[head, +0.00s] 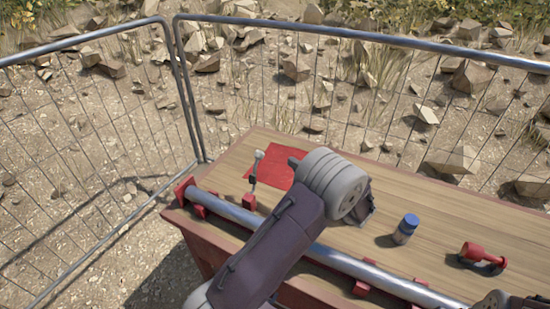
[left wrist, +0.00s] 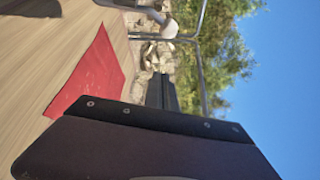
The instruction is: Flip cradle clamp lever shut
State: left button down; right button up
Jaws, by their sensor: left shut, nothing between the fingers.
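The clamp lever (head: 255,169) stands nearly upright, a thin dark arm with a pale grey knob on top. Its red clamp base (head: 249,201) sits at the pipe (head: 236,214), which lies in red cradle blocks along the table's front edge. In the left wrist view the lever's pale knob (left wrist: 168,27) shows at the top. My left gripper (head: 293,162) is shut and empty, above the red mat and to the right of the lever, apart from it. Its dark fingers (left wrist: 162,93) also show in the left wrist view. My right gripper is not in view.
A red mat (head: 275,172) lies on the wooden table (head: 370,203). A blue-capped bottle (head: 405,229) and a red tool-like object (head: 481,257) stand to the right. A wire fence (head: 290,80) runs close behind the table, with rocky ground beyond.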

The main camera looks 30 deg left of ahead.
pick_arm(q)
jog(key=a+p, duration=0.2)
jog(key=a, duration=0.7)
jog(key=shift+s+a, duration=0.15)
jog(key=shift+s, duration=0.2)
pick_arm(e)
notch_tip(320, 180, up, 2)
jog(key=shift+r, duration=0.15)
